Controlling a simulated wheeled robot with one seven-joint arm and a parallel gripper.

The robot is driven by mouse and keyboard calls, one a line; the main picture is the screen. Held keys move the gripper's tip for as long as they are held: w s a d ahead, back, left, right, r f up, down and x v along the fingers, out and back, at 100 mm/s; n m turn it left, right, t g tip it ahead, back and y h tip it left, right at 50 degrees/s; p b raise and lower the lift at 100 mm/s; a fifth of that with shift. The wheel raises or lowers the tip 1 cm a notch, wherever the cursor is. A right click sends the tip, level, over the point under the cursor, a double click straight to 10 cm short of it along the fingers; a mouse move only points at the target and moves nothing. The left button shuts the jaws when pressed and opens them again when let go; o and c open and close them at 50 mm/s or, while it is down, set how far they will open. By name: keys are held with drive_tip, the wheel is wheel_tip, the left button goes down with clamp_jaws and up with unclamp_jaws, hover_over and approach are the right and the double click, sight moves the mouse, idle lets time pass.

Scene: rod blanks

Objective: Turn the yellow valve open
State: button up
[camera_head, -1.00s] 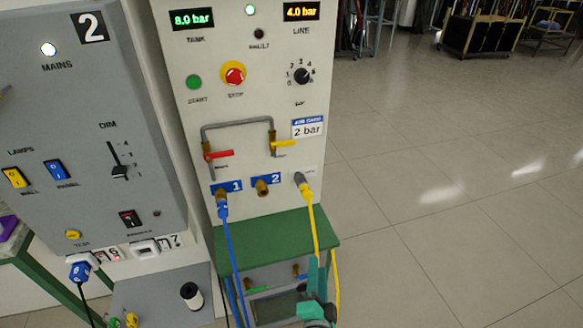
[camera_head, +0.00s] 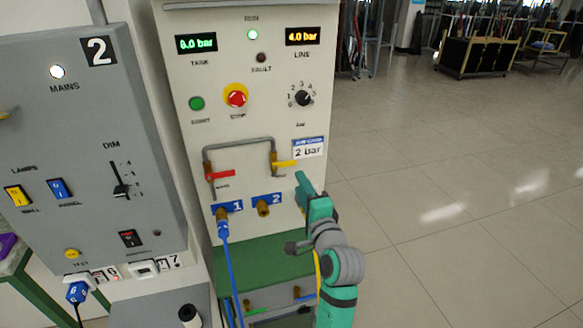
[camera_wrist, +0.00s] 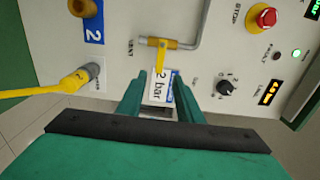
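The yellow valve (camera_head: 285,163) sits on the right leg of a grey pipe on the panel. Its lever points sideways to the right, across the pipe. In the wrist view, the yellow lever (camera_wrist: 160,56) stands just beyond my fingertips, roughly in line with the gap between them. My gripper (camera_head: 301,181) is just below and right of the lever in the head view. The wrist view shows my gripper (camera_wrist: 157,80) with its two teal fingers apart and nothing held. I cannot tell whether a finger touches the lever.
A red lever (camera_head: 220,173) sits on the pipe's left leg. Brass ports (camera_head: 263,207) and a blue hose (camera_head: 232,268) are below. A yellow hose plug (camera_wrist: 75,82) shows in the wrist view. A red stop button (camera_head: 236,97) and knob are above. Open floor lies to the right.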

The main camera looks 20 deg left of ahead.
sight(290, 164)
drive_tip(key=x, duration=1)
clamp_jaws()
